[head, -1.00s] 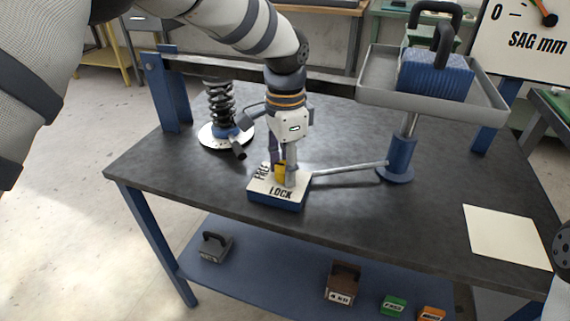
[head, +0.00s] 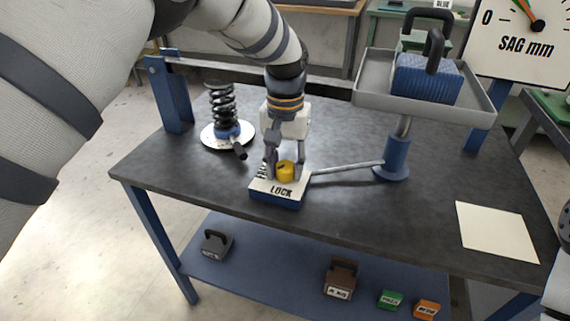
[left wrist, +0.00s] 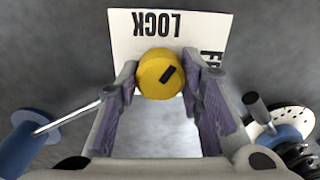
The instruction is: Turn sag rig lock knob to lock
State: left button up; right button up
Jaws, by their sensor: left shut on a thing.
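The lock knob (left wrist: 160,73) is yellow and round, with a short black mark set at a slant. It stands on a white-topped, blue-sided base (head: 276,194) at the table's front. The base reads LOCK at its front edge in the head view; a second label to the left is partly hidden. My left gripper (head: 286,173) points down over the base. It is shut on the knob, one finger on each side, as the left wrist view (left wrist: 160,74) shows. My right gripper is out of view.
A metal rod joins the base to a blue post (head: 395,157) under a grey tray (head: 420,105) holding a blue ribbed weight (head: 428,77). A black spring (head: 222,103) stands left behind. A pale sheet (head: 496,232) lies right. Weights rest on the lower shelf (head: 270,262).

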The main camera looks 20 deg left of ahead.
aim_at(285, 165)
pick_arm(q)
jog(key=n, duration=0.6)
jog(key=shift+n, duration=0.3)
dwell(0.4)
jog(key=o, duration=1.2)
jog(key=shift+c, duration=0.2)
notch_tip(285, 165, up, 12)
